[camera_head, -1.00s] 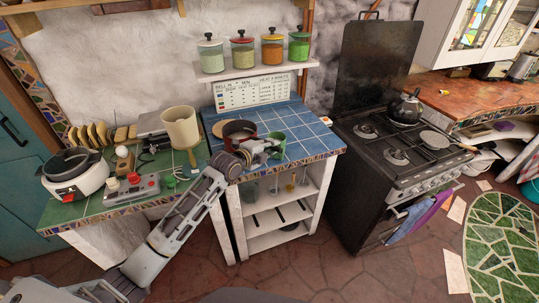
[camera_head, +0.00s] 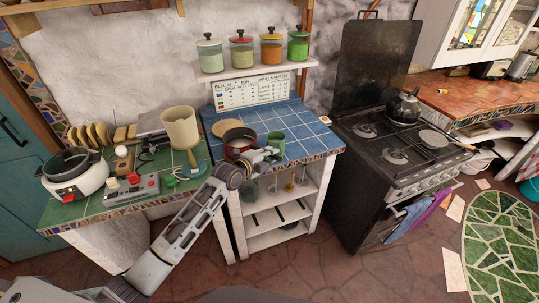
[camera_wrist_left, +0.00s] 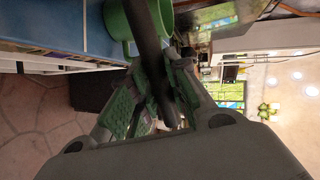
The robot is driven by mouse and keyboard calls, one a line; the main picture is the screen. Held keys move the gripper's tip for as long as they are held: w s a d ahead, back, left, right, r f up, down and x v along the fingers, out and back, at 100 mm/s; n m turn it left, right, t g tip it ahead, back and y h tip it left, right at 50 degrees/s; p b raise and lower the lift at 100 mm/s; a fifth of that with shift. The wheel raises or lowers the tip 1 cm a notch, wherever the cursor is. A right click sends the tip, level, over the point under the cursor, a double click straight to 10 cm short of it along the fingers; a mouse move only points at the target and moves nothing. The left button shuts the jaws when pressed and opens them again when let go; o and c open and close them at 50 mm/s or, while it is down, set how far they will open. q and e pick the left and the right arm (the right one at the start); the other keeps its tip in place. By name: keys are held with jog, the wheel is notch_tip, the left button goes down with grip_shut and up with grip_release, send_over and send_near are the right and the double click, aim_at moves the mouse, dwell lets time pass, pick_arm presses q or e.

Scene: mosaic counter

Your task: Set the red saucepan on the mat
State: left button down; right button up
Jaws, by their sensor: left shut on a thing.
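The red saucepan (camera_head: 231,149) is over the blue-tiled counter, its dark inside showing from above. The mat (camera_head: 222,125), a round tan disc, lies on the blue tiles just behind the pan, partly hidden by it. I cannot tell whether the pan touches the tiles. My left gripper (camera_head: 262,157) is at the front right of the pan. In the left wrist view it (camera_wrist_left: 160,90) is shut on the pan's dark handle (camera_wrist_left: 147,40). My right gripper is not in view.
A green mug (camera_head: 277,140) stands right beside the gripper and shows close in the left wrist view (camera_wrist_left: 118,22). The tiles at the right of the blue counter (camera_head: 310,130) are free. A cream lampshade (camera_head: 180,127) stands to the left. A shelf with canisters is above.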

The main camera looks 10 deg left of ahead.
pick_arm(q)
jog(key=shift+r, duration=0.15)
jog(key=c, duration=1.8)
grip_release()
jog(key=shift+f, duration=0.25)
jog(key=o, duration=0.4)
jog(key=shift+o, duration=0.2)
jog(key=shift+s+r, duration=0.1)
jog(key=shift+r, duration=0.05)
jog(key=b+v, duration=0.1)
jog(key=v, duration=1)
jog(key=shift+s+a+r, duration=0.2)
jog(key=shift+s, duration=0.15)
jog(key=shift+f, duration=0.1)
